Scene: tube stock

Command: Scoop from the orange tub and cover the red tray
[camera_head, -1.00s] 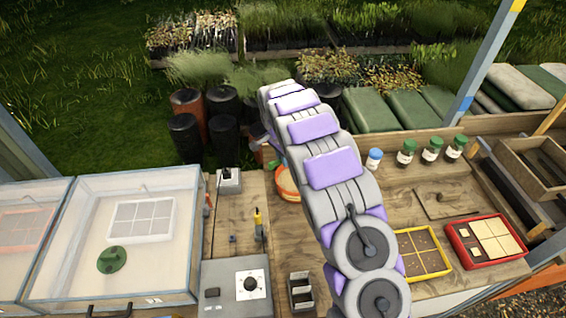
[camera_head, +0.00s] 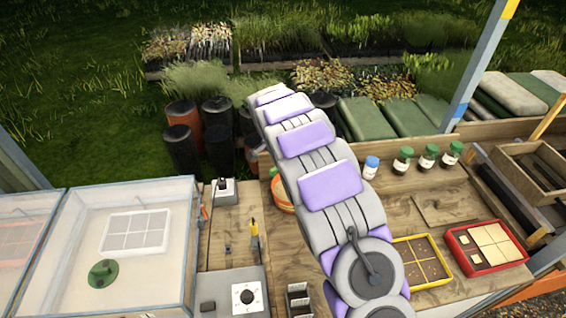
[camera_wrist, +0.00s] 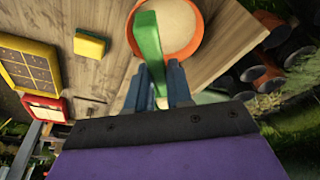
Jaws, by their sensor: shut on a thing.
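The orange tub (camera_head: 284,208) stands on the bench, partly hidden behind my arm in the head view. In the wrist view the tub (camera_wrist: 193,47) is at the top, filled with pale, sandy material. My gripper (camera_wrist: 161,80) is shut on a green handle-like tool (camera_wrist: 150,42), apparently the scoop. The tool reaches up over the tub's left rim in that view; its bowl cannot be made out. My fingertips are hidden in the head view.
A yellow tray (camera_head: 447,270) with brown cells lies left of the red one. Several lidded bottles (camera_head: 403,160) line the bench's back. A yellow-green block (camera_wrist: 90,43) lies near the tub. A clear-lidded case (camera_head: 120,245) fills the left. A wooden board (camera_head: 440,208) lies behind the trays.

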